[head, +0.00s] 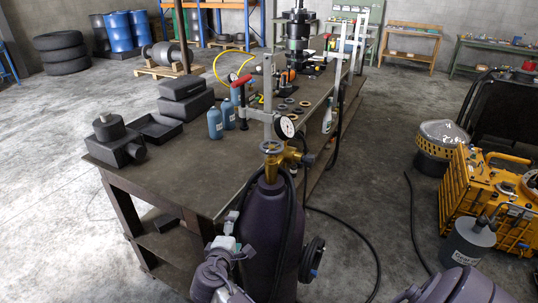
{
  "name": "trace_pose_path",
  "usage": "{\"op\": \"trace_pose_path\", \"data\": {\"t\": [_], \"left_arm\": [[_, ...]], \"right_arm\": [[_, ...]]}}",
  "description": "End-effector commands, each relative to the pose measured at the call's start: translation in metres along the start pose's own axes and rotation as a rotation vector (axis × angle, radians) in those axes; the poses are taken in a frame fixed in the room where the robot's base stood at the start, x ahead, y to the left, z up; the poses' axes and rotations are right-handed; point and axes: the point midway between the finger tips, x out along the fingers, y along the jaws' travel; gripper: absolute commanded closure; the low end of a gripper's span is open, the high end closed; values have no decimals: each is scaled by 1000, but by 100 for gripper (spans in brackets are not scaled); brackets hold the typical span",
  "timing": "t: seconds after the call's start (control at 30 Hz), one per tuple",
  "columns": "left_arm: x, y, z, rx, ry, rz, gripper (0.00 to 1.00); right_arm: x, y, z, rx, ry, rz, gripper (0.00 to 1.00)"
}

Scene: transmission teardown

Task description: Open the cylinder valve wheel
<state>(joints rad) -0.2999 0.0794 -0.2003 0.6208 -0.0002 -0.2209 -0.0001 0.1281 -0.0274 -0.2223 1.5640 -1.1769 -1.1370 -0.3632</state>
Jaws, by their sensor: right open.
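The purple gas cylinder (271,215) stands upright in front of the workbench. Its brass valve (285,157) sits on top, with the round valve wheel (271,147) facing up. A white-faced gauge (284,128) is beside the wheel.
The workbench (180,168) behind the cylinder carries dark boxes (185,100), blue bottles (215,123) and a red-handled clamp (242,82). Black hoses (372,250) trail over the floor on the right. A yellow gearbox housing (470,195) stands farther right. Floor between is mostly clear.

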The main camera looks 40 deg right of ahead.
Motion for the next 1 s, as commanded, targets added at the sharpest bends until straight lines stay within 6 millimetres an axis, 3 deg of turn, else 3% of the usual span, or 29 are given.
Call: {"op": "trace_pose_path", "data": {"t": [0.03, 0.2, 0.4, 0.53, 0.7, 0.87, 1.0], "left_arm": [[4, 0, 0, 0, 0, 0, 47], [11, 0, 1, 0, 1, 0, 47], [18, 0, 1, 0, 1, 0, 47], [19, 0, 2, 0, 1, 0, 47], [16, 0, 1, 0, 1, 0, 47], [2, 0, 0, 0, 1, 0, 47], [-14, 0, -1, 0, 1, 0, 47]], "right_arm": [[-2, 24, -2, 164, -31, 44, 3], [-18, 103, 6, 764, -112, 221, 3], [-44, 169, 25, 1360, -131, 432, 3], [-56, 189, 35, 1580, -121, 520, 3], [-57, 199, 41, 1672, -114, 559, 3], [-39, 208, 51, 1669, -114, 561, 3], [-13, 216, 64, 1666, -115, 561, 3]]}}
